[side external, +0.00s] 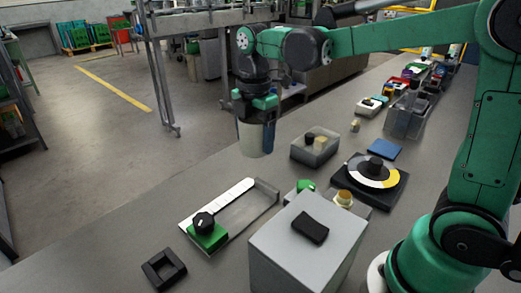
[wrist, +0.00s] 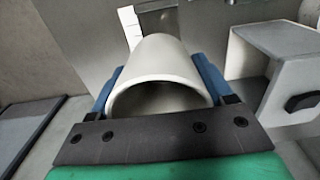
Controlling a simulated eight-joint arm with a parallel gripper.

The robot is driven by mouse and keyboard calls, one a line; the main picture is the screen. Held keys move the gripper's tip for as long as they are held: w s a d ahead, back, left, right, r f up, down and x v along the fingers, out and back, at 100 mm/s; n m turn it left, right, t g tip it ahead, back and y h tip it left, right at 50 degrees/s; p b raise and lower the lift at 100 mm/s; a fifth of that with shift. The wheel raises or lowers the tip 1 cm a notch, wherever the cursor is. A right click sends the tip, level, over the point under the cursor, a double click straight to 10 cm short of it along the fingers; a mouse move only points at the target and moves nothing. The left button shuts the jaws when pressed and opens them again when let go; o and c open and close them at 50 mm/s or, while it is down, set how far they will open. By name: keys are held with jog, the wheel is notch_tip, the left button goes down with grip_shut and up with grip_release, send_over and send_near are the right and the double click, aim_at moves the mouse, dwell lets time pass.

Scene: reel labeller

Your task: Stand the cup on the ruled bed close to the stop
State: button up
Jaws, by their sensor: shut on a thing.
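The cup (side external: 253,142) is pale and plain. My gripper (side external: 257,128) is shut on it and holds it in the air above the grey bench, behind the ruled bed. In the wrist view the cup (wrist: 158,65) sits between two blue fingers, with its round open rim towards the camera. The ruled bed (side external: 264,197) is a shallow frame with a white scale strip along its left side. The stop (side external: 208,237), a green block with a black knob, is at the near end of the bed. The cup is apart from both.
A grey box (side external: 300,250) with a black handle stands right of the bed. A black square frame (side external: 163,269) lies to the near left. A grey bin (side external: 316,150) and a dial (side external: 371,172) stand to the right. The bench left of the bed is clear.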

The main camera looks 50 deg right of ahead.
aim_at(256, 201)
notch_tip(256, 201, down, 13)
jog(key=shift+f, duration=0.15)
dwell(0.4)
jog(key=o, duration=1.3)
jog(key=shift+f, duration=0.15)
